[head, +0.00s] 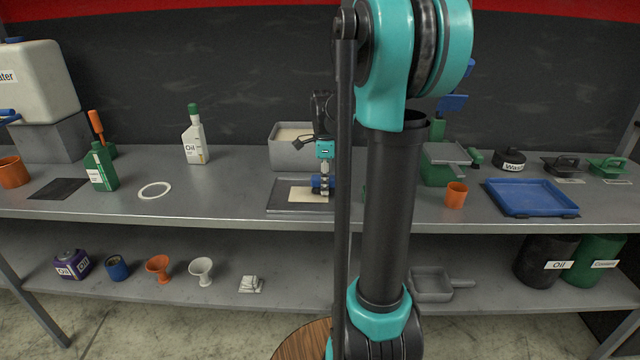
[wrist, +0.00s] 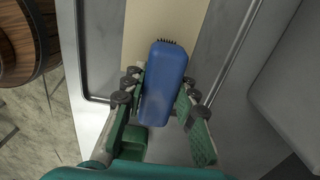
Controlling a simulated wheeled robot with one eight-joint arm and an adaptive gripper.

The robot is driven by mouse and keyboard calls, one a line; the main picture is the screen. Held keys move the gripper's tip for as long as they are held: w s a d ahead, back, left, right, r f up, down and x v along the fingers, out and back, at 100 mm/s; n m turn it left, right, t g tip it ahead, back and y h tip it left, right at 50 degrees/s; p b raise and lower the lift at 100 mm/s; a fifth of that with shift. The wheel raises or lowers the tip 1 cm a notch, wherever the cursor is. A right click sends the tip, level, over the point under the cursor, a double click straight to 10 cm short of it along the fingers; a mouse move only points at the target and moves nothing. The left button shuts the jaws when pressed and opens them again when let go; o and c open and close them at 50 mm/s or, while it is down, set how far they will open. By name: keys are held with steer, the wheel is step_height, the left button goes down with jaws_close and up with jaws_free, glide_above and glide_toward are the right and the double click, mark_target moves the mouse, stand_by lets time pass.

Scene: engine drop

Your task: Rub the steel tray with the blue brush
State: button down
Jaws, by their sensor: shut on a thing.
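The steel tray (head: 282,195) lies on the upper shelf near the middle, with a cream patch (head: 308,195) on its floor. In the wrist view the tray's rim (wrist: 228,62) and the cream patch (wrist: 137,40) also show. My gripper (head: 322,188) is over the tray, pointing down. It is shut on the blue brush (wrist: 165,82), whose dark bristles show at its far end. The brush also shows in the head view (head: 319,183), at the patch. I cannot tell whether the bristles touch the tray.
A grey bin (head: 286,154) stands just behind the tray. A blue tray (head: 530,197) and an orange cup (head: 456,195) are to the right. A white ring (head: 154,190) and a green bottle (head: 101,168) are to the left. The shelf between ring and steel tray is clear.

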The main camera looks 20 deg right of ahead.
mark_target(309, 194)
steer(key=shift+f, duration=0.45)
stand_by(0.4)
steer(key=shift+r, duration=0.1)
stand_by(0.5)
steer(key=shift+a, duration=0.1)
steer(key=shift+w+a, duration=0.25)
steer(key=shift+a, duration=0.45)
steer(key=shift+w+a+f, duration=0.1)
steer(key=shift+w+a, duration=0.15)
steer(key=shift+a, duration=0.5)
steer(key=shift+w+a+f, duration=0.1)
steer(key=shift+w+a, duration=0.1)
steer(key=shift+a, duration=0.55)
steer(key=shift+r, duration=0.15)
